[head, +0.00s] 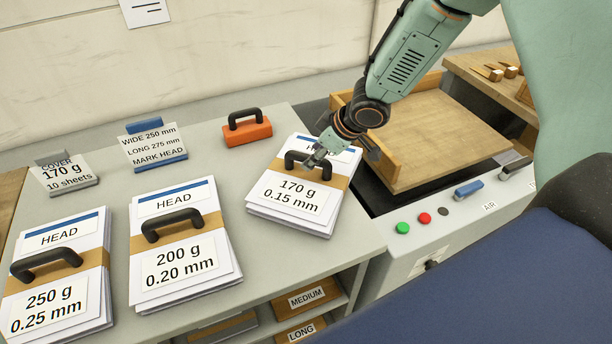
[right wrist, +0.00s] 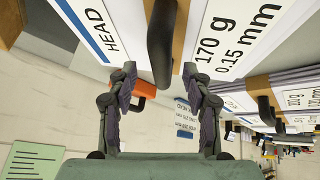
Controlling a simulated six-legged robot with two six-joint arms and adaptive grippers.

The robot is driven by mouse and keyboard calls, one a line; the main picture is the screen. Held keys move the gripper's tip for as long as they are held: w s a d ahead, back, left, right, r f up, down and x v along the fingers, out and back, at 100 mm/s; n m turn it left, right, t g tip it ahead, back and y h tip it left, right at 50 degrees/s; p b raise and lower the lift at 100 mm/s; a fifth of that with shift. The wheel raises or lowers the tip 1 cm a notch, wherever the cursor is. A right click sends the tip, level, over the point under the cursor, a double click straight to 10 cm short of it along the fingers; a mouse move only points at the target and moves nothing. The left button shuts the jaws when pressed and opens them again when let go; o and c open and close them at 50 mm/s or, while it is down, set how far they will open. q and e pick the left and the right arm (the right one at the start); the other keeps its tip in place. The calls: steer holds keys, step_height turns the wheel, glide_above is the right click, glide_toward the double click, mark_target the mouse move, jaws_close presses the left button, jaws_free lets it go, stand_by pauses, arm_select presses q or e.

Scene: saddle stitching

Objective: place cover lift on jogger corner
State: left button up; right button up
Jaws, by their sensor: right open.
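The 170 g, 0.15 mm paper lift (head: 285,212), a white stack with a tan band and black handle (head: 296,158), lies on the grey table beside the jogger. My right gripper (head: 318,158) is open at that handle. In the right wrist view the handle (right wrist: 160,45) stands between and just beyond the open fingertips (right wrist: 159,78); I cannot tell whether they touch it. The jogger's wooden tray (head: 450,135) is at the right, with raised walls along its left and back sides meeting in a corner; its board is bare. My left gripper is not in view.
The 200 g lift (head: 165,285) and 250 g lift (head: 55,322) lie to the left. An orange handled block (head: 247,132) and sign cards (head: 155,147) stand behind. Green (head: 403,228) and red (head: 425,218) buttons sit in front of the tray.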

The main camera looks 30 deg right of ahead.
mark_target(308, 156)
steer(key=x, duration=0.2)
steer(key=shift+w+a+f, duration=0.15)
steer(key=shift+w+a, duration=0.05)
steer(key=shift+a, duration=0.15)
steer(key=shift+f, duration=0.25)
steer(key=shift+d+f, duration=0.1)
steer(key=shift+d, duration=0.15)
steer(key=shift+w+a, duration=0.25)
steer(key=shift+a, duration=0.05)
steer(key=c, duration=0.4)
steer(key=shift+s+d, duration=0.2)
steer(key=c, duration=0.6)
jaws_close()
steer(key=shift+a, duration=0.1)
steer(key=shift+w, duration=0.25)
